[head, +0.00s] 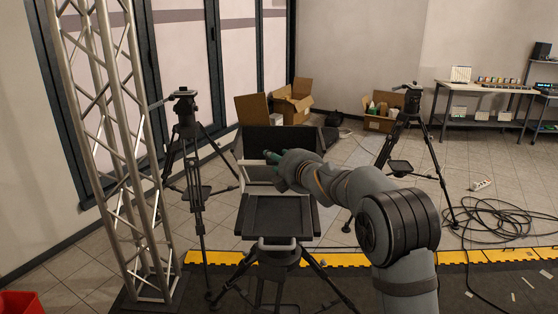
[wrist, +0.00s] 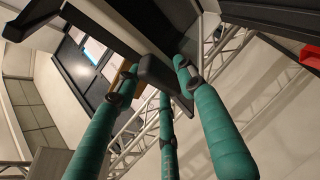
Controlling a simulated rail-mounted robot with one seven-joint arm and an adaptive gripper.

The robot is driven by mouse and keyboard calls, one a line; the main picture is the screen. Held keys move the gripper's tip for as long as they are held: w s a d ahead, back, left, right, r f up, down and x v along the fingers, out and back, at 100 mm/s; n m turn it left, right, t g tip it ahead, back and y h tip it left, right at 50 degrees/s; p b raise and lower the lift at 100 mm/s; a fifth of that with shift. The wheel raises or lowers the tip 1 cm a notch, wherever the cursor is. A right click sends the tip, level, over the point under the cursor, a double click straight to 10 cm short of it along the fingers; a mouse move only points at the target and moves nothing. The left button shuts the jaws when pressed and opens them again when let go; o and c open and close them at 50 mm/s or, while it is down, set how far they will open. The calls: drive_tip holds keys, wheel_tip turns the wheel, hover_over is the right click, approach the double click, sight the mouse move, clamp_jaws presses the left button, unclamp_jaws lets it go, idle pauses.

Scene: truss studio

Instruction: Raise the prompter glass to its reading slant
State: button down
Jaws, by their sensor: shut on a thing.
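The prompter stands on a tripod (head: 263,275) in the middle of the head view. Its flat black tray (head: 272,217) faces me, with a dark hood panel (head: 262,142) behind. The prompter glass (head: 258,172), in a pale frame, stands between them, partly hidden by my gripper. Its exact slant is hard to tell. My gripper (head: 270,156) is at the frame's upper right. In the wrist view, the green fingers of my gripper (wrist: 156,88) are closed around a dark tab (wrist: 154,72) at the frame's edge. The fingertip contact is partly hidden.
A metal truss (head: 118,150) stands close on the left. Other tripods stand at left (head: 190,150) and right (head: 405,130). Open cardboard boxes (head: 293,102) lie behind. Black cables (head: 495,222) coil on the floor at right, by a yellow edge strip (head: 480,256).

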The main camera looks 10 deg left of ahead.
drive_tip(key=shift+r, duration=0.15)
drive_tip(key=c, duration=1.5)
unclamp_jaws()
drive_tip(key=shift+w, duration=0.1)
drive_tip(key=shift+o, duration=0.3)
drive_tip(key=shift+w+a+f, duration=0.15)
drive_tip(key=shift+w+f, duration=0.2)
drive_tip(key=shift+f, duration=0.05)
drive_tip(key=v, duration=1.2)
drive_tip(key=shift+w, duration=0.1)
drive_tip(key=x, duration=1.1)
drive_tip(key=shift+w+a+f, duration=0.15)
drive_tip(key=shift+w+a, duration=0.05)
drive_tip(key=shift+a, duration=0.05)
drive_tip(key=shift+s, duration=0.15)
drive_tip(key=shift+d, duration=0.1)
